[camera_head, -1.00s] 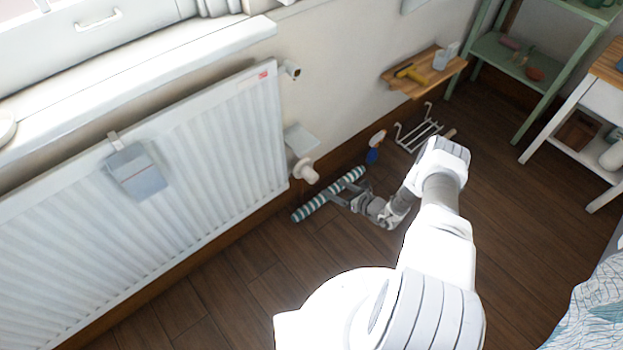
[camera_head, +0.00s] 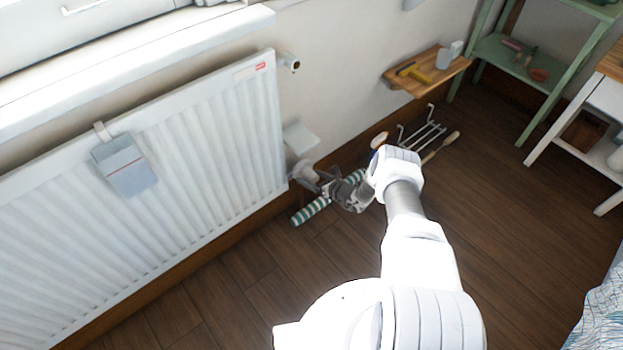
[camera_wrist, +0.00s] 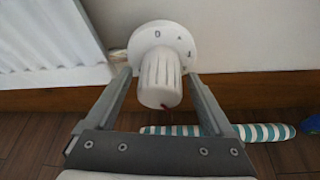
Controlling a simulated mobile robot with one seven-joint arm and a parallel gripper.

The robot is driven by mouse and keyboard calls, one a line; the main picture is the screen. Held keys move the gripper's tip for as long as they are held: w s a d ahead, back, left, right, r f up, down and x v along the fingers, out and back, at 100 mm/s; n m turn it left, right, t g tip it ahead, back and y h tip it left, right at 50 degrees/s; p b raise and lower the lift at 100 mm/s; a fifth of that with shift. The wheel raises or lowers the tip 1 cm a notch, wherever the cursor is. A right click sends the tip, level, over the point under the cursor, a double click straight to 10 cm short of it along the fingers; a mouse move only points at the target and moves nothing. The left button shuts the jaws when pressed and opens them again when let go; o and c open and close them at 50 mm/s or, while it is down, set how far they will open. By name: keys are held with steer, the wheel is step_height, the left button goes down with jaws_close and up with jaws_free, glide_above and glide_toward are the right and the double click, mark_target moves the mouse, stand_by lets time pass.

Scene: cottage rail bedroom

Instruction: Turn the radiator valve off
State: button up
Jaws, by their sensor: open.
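The radiator valve (camera_wrist: 160,78) is a white ribbed knob on a round white dial with dark marks. It is in the upper middle of the wrist view, and in the head view the valve (camera_head: 304,170) shows at the radiator's lower right corner, partly hidden by my gripper. My gripper (camera_wrist: 158,85) is open, with one finger on each side of the knob. I cannot tell whether the fingers touch it. The gripper also shows in the head view (camera_head: 322,178). The white radiator (camera_head: 190,165) hangs on the wall under the sill.
A green-and-white striped roll (camera_head: 312,210) lies on the floor below the valve, also seen in the wrist view (camera_wrist: 265,132). A small white shelf (camera_head: 299,135) is just above the valve. A wire rack (camera_head: 422,133) and a wooden wall shelf (camera_head: 430,76) are to the right.

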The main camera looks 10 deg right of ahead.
steer(key=shift+c, duration=0.3)
steer(key=c, duration=1.3)
